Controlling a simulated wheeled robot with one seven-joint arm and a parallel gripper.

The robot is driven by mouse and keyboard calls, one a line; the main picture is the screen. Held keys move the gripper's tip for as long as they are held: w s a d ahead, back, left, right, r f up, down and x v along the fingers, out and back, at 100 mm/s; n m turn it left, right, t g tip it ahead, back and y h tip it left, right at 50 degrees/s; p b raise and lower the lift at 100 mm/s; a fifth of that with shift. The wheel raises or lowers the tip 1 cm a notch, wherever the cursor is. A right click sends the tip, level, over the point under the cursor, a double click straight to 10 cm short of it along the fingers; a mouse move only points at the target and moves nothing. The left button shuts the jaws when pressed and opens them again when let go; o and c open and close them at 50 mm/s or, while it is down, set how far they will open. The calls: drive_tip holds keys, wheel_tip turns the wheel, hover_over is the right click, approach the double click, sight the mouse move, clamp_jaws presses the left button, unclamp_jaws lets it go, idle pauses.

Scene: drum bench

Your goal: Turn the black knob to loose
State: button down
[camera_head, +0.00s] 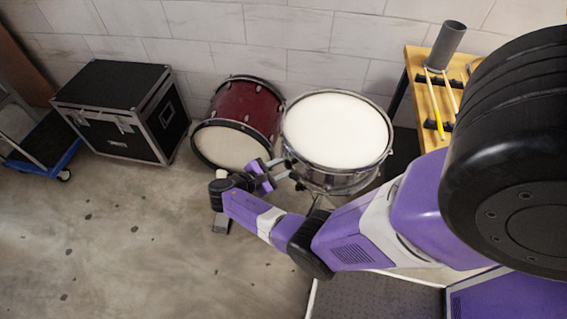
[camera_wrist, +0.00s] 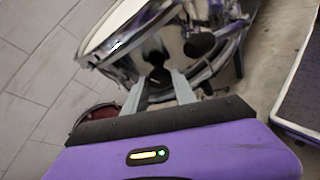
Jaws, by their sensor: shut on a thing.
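The snare drum (camera_head: 338,135) with a white head and chrome shell stands on a stand right of centre in the head view. Its shiny shell (camera_wrist: 130,40) fills the top of the wrist view. A black knob (camera_wrist: 159,77) on the shell's side sits between the fingertips of my gripper (camera_wrist: 158,86). The jaws are closed onto it from both sides. In the head view my gripper (camera_head: 285,172) reaches the drum's left side, and the knob is too small to make out clearly there. The knob's turn position cannot be read.
A red bass drum (camera_head: 246,104) stands close behind my gripper. A black case (camera_head: 118,108) and a blue-edged trolley (camera_head: 42,142) are at the left. A wooden bench (camera_head: 420,75) with drumsticks and a grey cup (camera_head: 447,42) is at the right. The left front floor is clear.

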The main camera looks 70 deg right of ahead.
drive_tip(key=n, duration=0.1)
drive_tip(key=n+g+y, duration=0.1)
drive_tip(key=shift+w+d+n, duration=0.1)
drive_tip(key=shift+w+n, duration=0.05)
drive_tip(key=shift+n, duration=0.15)
drive_tip(key=shift+w+d+f+n+g+y+b, duration=0.1)
drive_tip(key=shift+n+g+y+b, duration=0.1)
drive_tip(key=shift+n+g+y, duration=0.3)
drive_tip(key=shift+f+n+g+y+b, duration=0.15)
drive_tip(key=shift+n+g+y, duration=0.15)
drive_tip(key=shift+n, duration=0.4)
drive_tip(key=n+g+b, duration=0.1)
drive_tip(key=b, duration=0.1)
drive_tip(key=n+g+y+b, duration=0.1)
drive_tip(key=n+b, duration=0.1)
drive_tip(key=shift+w+d+f, duration=0.1)
drive_tip(key=shift+d+f, duration=0.05)
drive_tip(key=shift+n+g+b, duration=0.6)
drive_tip(key=shift+n+b, duration=0.5)
drive_tip(key=shift+b, duration=0.15)
drive_tip(key=c, duration=1)
unclamp_jaws()
drive_tip(key=shift+r, duration=0.2)
